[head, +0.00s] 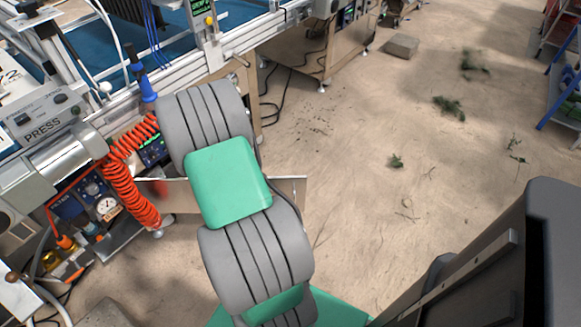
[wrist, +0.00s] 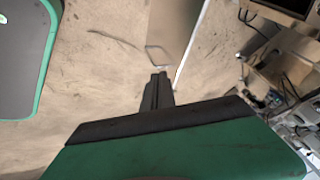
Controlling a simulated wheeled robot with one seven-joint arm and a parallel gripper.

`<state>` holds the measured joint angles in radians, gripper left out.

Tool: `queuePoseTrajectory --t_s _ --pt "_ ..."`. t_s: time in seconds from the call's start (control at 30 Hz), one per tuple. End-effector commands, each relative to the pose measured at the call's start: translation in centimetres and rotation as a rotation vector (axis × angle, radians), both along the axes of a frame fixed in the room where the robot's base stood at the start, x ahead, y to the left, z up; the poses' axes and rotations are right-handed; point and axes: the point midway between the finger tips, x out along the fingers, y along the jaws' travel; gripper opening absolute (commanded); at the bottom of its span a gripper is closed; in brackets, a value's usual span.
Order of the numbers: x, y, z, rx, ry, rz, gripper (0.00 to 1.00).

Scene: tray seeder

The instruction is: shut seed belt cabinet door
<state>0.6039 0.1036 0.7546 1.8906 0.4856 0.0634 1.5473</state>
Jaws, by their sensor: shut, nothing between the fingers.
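The seed belt cabinet door (head: 289,188) stands open in the head view, jutting out to the right from the machine; my arm hides its middle. In the wrist view the door is a tan panel (wrist: 178,28) with a pale right edge. A thin wire-like handle (wrist: 156,54) shows at its lower left. My gripper (wrist: 158,76) is shut and empty, its tips appearing just below the handle in the picture. I cannot tell whether they touch the door. My gripper is hidden in the head view.
The open cabinet bay with a gauge (head: 107,206) is left of my arm. A coiled orange hose (head: 131,188) hangs in front of it. The PRESS control box (head: 42,120) is above left. The sandy floor (head: 350,150) to the right is mostly clear.

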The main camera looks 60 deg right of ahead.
Motion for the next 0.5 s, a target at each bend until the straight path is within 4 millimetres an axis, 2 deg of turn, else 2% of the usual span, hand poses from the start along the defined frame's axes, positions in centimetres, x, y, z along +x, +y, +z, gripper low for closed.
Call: queuePoseTrajectory --t_s 0.03,0.13,0.27,0.5 --pt "-2.1 -1.4 0.0 -0.028 -0.023 -0.097 0.00" --pt "-3.9 -3.0 -1.1 -0.075 -0.069 -0.206 0.00" --pt "-4.4 -3.9 -2.5 -0.084 -0.080 -0.227 0.00" --pt "-4.9 -6.7 -6.6 -0.081 -0.078 -0.228 0.00"
